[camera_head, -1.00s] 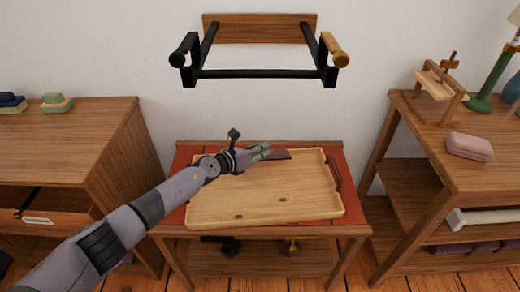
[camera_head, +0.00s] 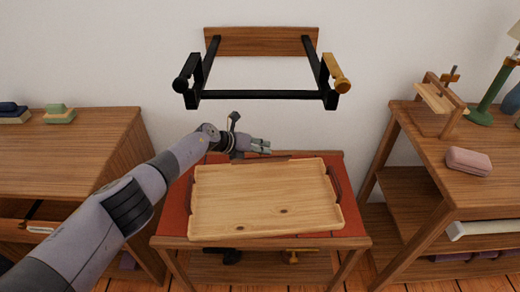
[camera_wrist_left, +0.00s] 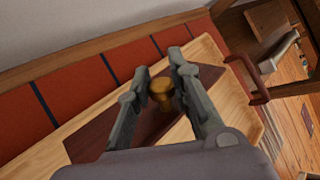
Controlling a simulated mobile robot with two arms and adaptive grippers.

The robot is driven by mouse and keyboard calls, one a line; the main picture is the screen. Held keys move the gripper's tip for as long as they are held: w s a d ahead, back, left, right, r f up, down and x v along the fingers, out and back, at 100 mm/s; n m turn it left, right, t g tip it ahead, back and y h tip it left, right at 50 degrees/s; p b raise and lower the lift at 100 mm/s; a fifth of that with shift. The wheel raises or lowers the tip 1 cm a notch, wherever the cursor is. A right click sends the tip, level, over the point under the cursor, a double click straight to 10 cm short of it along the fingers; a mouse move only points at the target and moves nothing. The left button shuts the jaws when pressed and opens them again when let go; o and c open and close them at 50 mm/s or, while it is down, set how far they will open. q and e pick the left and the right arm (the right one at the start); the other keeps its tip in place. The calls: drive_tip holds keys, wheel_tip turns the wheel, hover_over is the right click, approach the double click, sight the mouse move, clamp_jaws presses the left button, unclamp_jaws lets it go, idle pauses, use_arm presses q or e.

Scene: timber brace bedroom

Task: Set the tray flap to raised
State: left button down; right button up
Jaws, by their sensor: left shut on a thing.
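The light wooden tray (camera_head: 265,200) lies on the red-topped stand in the head view. In the left wrist view, a dark brown panel, which looks like the tray flap (camera_wrist_left: 95,137), stands out against the pale tray (camera_wrist_left: 208,48). A brass knob (camera_wrist_left: 162,92) is on or against it. My left gripper (camera_wrist_left: 160,75) is shut on this knob. In the head view my left gripper (camera_head: 262,145) is at the tray's far edge; only a thin dark strip of the flap shows there, and I cannot tell its angle. My right gripper is not in view.
A black wall rack (camera_head: 262,95) with one black and one brass knob hangs above the stand (camera_head: 180,205). A wooden cabinet (camera_head: 75,150) stands at left and a shelf unit (camera_head: 425,165) at right. The tray's top is clear.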

use_arm(q)
drive_tip(key=shift+w+g, duration=0.3)
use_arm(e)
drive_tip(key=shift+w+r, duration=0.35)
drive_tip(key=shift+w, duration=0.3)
use_arm(q)
drive_tip(key=c, duration=1.5)
unclamp_jaws()
drive_tip(key=shift+o, duration=0.2)
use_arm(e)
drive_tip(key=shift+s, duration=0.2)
use_arm(q)
drive_tip(key=shift+v, duration=0.8)
drive_tip(key=v, duration=1)
drive_tip(key=shift+s+r, duration=0.1)
drive_tip(key=shift+r, duration=0.05)
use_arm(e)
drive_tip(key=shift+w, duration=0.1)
